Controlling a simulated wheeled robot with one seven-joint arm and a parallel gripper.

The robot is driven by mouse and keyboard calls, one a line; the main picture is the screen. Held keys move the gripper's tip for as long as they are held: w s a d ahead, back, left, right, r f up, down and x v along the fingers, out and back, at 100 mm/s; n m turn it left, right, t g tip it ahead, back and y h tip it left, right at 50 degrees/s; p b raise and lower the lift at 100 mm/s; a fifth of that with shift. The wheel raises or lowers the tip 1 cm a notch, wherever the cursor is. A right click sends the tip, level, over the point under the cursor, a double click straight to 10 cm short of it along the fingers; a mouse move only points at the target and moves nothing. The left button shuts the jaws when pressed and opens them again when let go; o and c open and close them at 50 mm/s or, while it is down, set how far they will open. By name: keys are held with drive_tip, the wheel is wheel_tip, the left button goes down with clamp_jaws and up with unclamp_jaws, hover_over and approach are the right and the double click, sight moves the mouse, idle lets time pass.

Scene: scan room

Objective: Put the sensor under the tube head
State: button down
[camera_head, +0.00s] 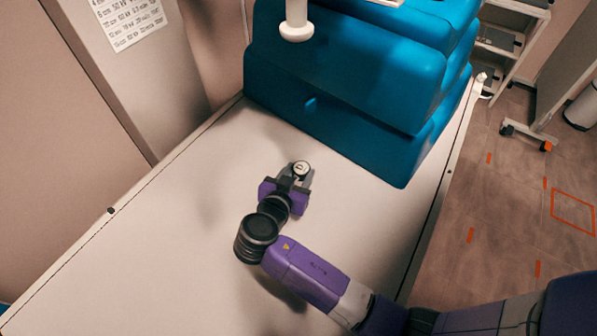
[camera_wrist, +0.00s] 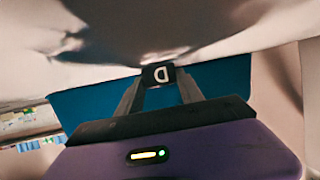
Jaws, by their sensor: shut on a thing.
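The sensor (camera_head: 301,168) is a small dark piece with a pale round top in the head view. In the wrist view the sensor (camera_wrist: 158,74) shows a black face with a white D-shaped mark. My gripper (camera_head: 295,179) is shut on it, with one finger on each side, and it also shows in the wrist view (camera_wrist: 159,93). The sensor is over the pale table top; I cannot tell its height. A white cylinder with a flared round end (camera_head: 297,27), which looks like the tube head, is at the top edge, beyond my gripper; its upper part is out of view.
Large teal padded blocks (camera_head: 345,70) stand on the far end of the white table (camera_head: 160,225). The table's left half is clear. A wall with a printed sheet (camera_head: 130,18) is at left. Brown floor with orange marks (camera_head: 490,190) and a shelf rack (camera_head: 500,40) are at right.

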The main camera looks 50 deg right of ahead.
drive_tip(key=shift+f, duration=0.15)
drive_tip(key=c, duration=0.7)
unclamp_jaws()
drive_tip(key=shift+c, duration=0.2)
drive_tip(key=shift+r, duration=0.25)
drive_tip(key=b+v, duration=0.2)
drive_tip(key=v, duration=1)
drive_tip(key=shift+f, duration=0.15)
